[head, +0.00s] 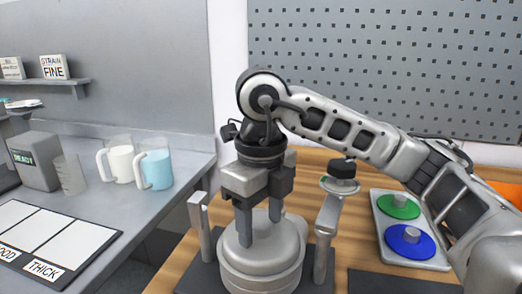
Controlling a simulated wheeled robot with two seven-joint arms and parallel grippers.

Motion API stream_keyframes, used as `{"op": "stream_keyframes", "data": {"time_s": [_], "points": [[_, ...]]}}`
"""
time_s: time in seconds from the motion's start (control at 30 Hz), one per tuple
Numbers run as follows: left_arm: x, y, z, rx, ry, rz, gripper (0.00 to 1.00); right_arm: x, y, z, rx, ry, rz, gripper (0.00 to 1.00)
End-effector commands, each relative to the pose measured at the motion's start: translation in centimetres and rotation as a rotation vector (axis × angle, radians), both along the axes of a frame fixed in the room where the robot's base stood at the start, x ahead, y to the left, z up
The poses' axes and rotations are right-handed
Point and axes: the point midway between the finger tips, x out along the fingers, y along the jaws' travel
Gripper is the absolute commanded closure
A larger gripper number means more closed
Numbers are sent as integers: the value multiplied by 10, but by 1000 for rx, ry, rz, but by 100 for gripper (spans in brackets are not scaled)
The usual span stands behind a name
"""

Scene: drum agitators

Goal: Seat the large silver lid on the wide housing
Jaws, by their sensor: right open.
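A wide silver round body (262,281) stands on a dark base on the wooden table. A large silver round top (288,240) sits at its upper end; it looks level, but I cannot tell lid from housing clearly, nor whether the rim is fully seated. My right gripper (260,225) points straight down over this top, its two fingers apart. The fingertips are at or just above the top's surface, and whatever lies between them is partly hidden. My left gripper is out of view.
Grey upright posts (328,222) flank the silver body. A small silver disc with a black knob (341,178) is behind the right one. A tray (447,262) at right holds a green lid (399,207) and a blue lid (410,242). Two jugs (156,170) stand on the left counter.

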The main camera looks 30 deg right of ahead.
Motion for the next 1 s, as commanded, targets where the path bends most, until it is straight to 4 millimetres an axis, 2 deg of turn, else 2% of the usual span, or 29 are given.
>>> {"op": "stream_keyframes", "data": {"time_s": [0.07, 0.1, 0.23, 0.5, 0.6, 0.8, 1.0], "points": [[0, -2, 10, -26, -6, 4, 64, 0, 0, 3, 1, -3, 0, 44], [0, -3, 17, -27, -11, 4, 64, 1, 0, 14, 1, -6, -1, 44], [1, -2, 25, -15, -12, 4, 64, 1, 0, 47, 1, -9, -2, 44], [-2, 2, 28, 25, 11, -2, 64, 1, 0, 114, 1, -9, -2, 44], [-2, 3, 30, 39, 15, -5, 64, 1, 0, 133, 0, -7, -2, 44], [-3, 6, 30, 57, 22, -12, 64, 0, 0, 156, 1, -4, -1, 44], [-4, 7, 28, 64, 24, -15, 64, 0, 0, 161, 1, -3, 0, 44]]}}
